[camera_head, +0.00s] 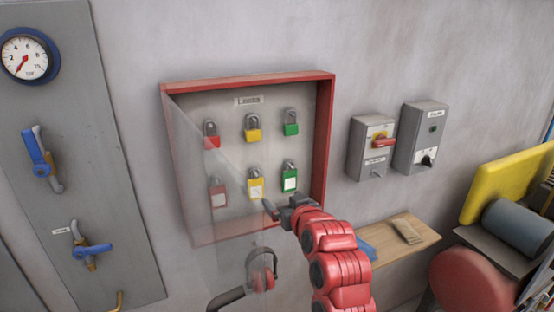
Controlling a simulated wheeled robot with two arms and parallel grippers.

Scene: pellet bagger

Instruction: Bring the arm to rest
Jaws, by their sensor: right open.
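My right arm is red and reaches up from the bottom of the head view. Its dark gripper (277,211) is open, just in front of the lower right part of a red-framed lock cabinet (325,140). The jaws appear empty. They are close below the lower yellow padlock (255,187) and the lower green padlock (289,180); whether they touch anything I cannot tell. My left gripper is not in view.
The cabinet's clear door (205,215) hangs open at its left. Ear defenders (263,271) hang below. Right are a red-handled switch box (371,148), another control box (421,138) and a wooden shelf (420,238). A valve panel (85,150) stands left.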

